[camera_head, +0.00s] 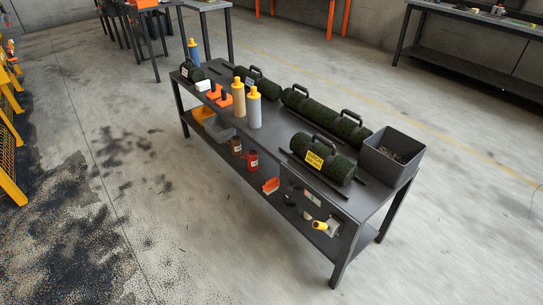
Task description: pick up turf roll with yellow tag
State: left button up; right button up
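The turf roll with the yellow tag (329,164) lies on the top of the dark workbench (270,160), towards its near right end. More dark green turf rolls (330,115) with handles lie in a row along the bench's far edge. Neither of my grippers is in view.
A grey open bin (391,157) stands right of the tagged roll. Yellow-capped bottles (254,108) and orange items (218,94) stand on the left half. The lower shelf holds cans and tools, including a red can (252,161). Floor in front is clear, with dark stains.

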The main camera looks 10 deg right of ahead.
aim_at(325, 157)
jog(key=i+l+u, duration=0.1)
jog(key=l+u, duration=0.2)
jog(key=u, duration=0.15)
jog(key=l+u, duration=0.4)
jog(key=i+l+u, duration=0.1)
jog(key=u, duration=0.35)
jog(key=k+l, duration=0.1)
jog(key=l, duration=1.2)
jog(key=k+l, duration=0.1)
jog(key=l, duration=1.2)
